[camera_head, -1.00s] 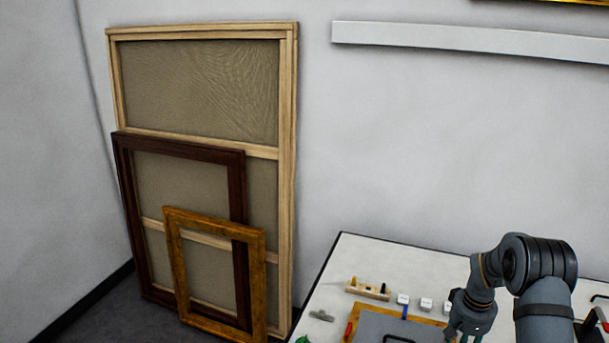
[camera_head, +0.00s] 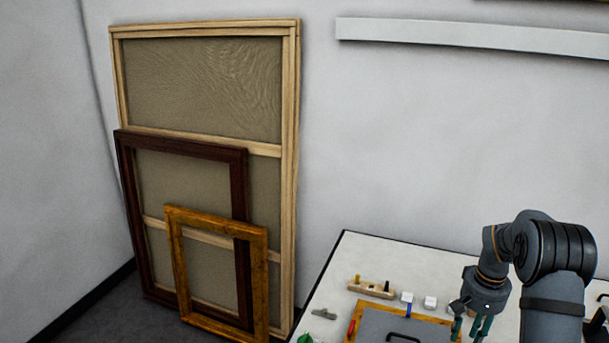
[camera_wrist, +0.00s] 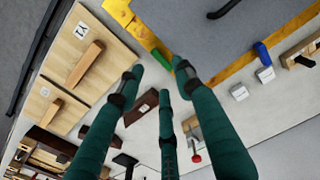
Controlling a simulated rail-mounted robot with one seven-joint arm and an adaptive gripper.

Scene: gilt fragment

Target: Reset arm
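My arm is at the lower right of the head view. My gripper (camera_head: 477,326) points down above the white table (camera_head: 385,262). In the wrist view my gripper (camera_wrist: 155,85) shows three long green fingers with grey joints. The fingertips stand apart and nothing is between them, so it is open and empty. Past the fingertips lie the grey panel (camera_wrist: 205,30) and its golden wooden border (camera_wrist: 230,70). The panel also shows at the bottom of the head view.
On the table are a wooden rack (camera_head: 371,288), small white blocks (camera_head: 430,302), a blue piece (camera_wrist: 262,52), wooden boards with labels (camera_wrist: 92,45) and a dark red block (camera_wrist: 141,106). Several frames (camera_head: 212,226) lean on the wall at left.

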